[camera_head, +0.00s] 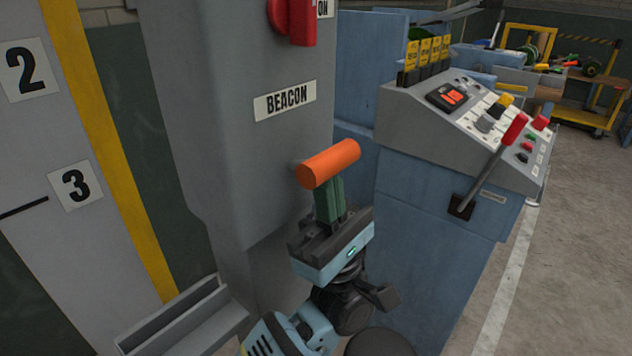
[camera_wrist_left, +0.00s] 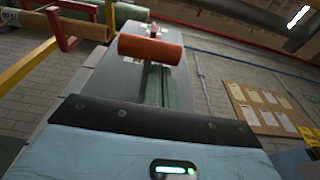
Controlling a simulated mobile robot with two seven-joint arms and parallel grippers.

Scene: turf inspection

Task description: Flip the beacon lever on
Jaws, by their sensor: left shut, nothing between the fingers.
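The beacon lever's orange cylindrical handle (camera_head: 328,163) sticks out from the grey cabinet, below the white BEACON label (camera_head: 285,100). It also shows in the left wrist view (camera_wrist_left: 150,48), in front of the fingers. My left gripper (camera_head: 327,198) is shut and empty, its green fingers pointing up just under the handle. The handle hides the fingertips in the head view, so I cannot tell whether they touch it. The fingers also show in the left wrist view (camera_wrist_left: 166,85). A red part (camera_head: 294,20) sits higher on the cabinet beside a cropped ON label (camera_head: 324,8). My right gripper is out of view.
A blue console (camera_head: 440,190) with a sloped grey panel stands to the right. A red-handled lever (camera_head: 514,130) projects from it. A grey tray-like ledge (camera_head: 180,315) is at lower left. A numbered panel with a yellow stripe (camera_head: 110,150) stands at left. Open floor lies at right.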

